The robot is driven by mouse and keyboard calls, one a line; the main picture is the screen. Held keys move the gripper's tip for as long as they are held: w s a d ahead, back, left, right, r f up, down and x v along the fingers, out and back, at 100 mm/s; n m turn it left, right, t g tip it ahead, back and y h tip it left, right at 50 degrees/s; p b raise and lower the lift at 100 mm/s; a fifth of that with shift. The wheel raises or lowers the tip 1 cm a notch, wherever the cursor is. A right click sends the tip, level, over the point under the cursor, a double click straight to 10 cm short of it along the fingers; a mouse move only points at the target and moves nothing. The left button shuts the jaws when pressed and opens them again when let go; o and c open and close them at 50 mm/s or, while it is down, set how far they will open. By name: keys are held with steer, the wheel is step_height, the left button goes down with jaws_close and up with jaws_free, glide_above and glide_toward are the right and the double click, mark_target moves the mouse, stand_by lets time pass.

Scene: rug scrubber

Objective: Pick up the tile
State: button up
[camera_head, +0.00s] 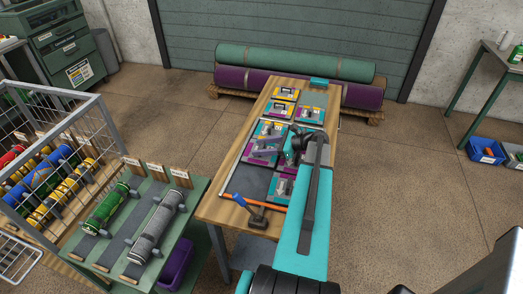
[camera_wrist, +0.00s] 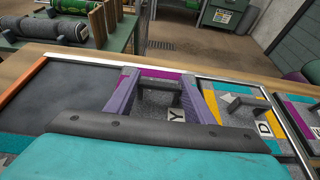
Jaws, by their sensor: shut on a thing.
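The tile marked Y is grey with a magenta edge and a black handle; it shows in the wrist view (camera_wrist: 155,107), between my gripper's two purple fingers (camera_wrist: 164,98). The fingers stand on either side of the handle, and my gripper is shut on this tile. Its near part is hidden behind my wrist. I cannot tell whether it is clear of the surface below.
A tile marked D (camera_wrist: 240,112) lies right of the fingers, and a bare dark slot (camera_wrist: 75,88) is at left. A hammer (camera_head: 257,218) lies at the bench's near end. Carpet rolls (camera_head: 290,62) lie behind; a green rack (camera_head: 200,186) stands at left.

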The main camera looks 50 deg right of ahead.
mark_target(261, 146)
steer(key=shift+r+b, duration=1.05)
steer(key=shift+r, duration=3.5)
steer(key=shift+a, duration=0.1)
steer(key=w+a+r+n+g+y, duration=0.15)
steer(key=w+a, duration=0.35)
steer(key=a, duration=0.6)
steer(key=w+a+n+g+y, duration=0.15)
steer(key=w+a, duration=0.25)
steer(key=a, duration=0.8)
steer(key=w+a+r+n+g+y, duration=0.1)
steer(key=w+a+n+y, duration=0.3)
steer(key=a, duration=0.7)
steer(key=a+r+m+h, duration=0.1)
steer(key=a+h, duration=0.1)
steer(key=a, duration=0.9)
steer(key=shift+s+a+r+m, duration=0.25)
steer(key=shift+a+r+m, duration=0.05)
steer(key=shift+a+r, duration=0.05)
steer(key=shift+s, duration=0.1)
